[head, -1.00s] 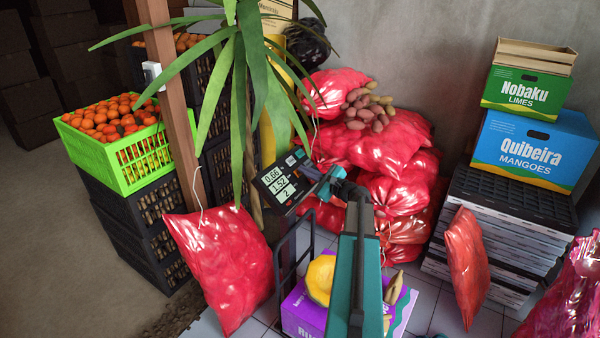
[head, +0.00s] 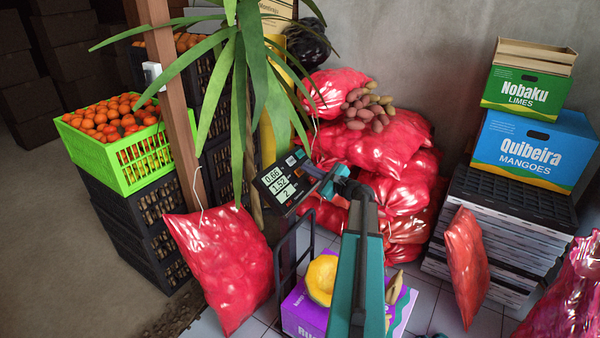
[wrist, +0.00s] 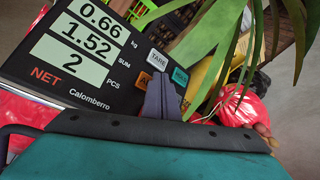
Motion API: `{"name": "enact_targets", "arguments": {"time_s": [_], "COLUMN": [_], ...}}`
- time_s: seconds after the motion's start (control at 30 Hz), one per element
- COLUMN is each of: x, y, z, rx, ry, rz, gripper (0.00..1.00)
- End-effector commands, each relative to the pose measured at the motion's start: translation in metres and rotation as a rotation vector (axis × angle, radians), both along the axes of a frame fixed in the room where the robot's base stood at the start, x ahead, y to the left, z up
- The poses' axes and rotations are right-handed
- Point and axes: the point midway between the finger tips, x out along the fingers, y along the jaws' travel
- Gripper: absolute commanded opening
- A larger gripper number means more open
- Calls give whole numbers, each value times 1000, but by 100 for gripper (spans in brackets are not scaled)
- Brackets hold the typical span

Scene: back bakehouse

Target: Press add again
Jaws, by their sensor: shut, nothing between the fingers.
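The scale's display head (head: 279,182) stands on its post in the head view. In the wrist view the black panel (wrist: 106,96) reads 0.66 kg, 1.52 SUM and 2 PCS, with NET in red below. Its keys are a white TARE key (wrist: 158,57), an orange key (wrist: 144,80) whose label starts with A, and a teal key (wrist: 180,76). My gripper (wrist: 163,78) is shut and empty. Its fingertips cover the right part of the orange key in the wrist view; I cannot tell whether they touch it. In the head view my gripper (head: 312,171) is at the display's right edge.
Long plant leaves (head: 238,90) hang beside and behind the display. Red net sacks (head: 385,150) are piled behind my arm. A wooden post (head: 170,100) and a green crate of oranges (head: 140,150) stand left. A purple box (head: 305,312) with a yellow fruit is below.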

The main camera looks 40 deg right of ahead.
Motion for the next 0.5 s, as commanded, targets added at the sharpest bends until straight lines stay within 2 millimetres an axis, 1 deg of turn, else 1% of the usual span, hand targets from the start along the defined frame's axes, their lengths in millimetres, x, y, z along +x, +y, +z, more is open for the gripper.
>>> {"name": "enact_targets", "arguments": {"time_s": [0.5], "x": [-21], "y": [-5], "z": [24], "rx": [-1], "ry": [0], "rz": [-1], "gripper": [0]}}
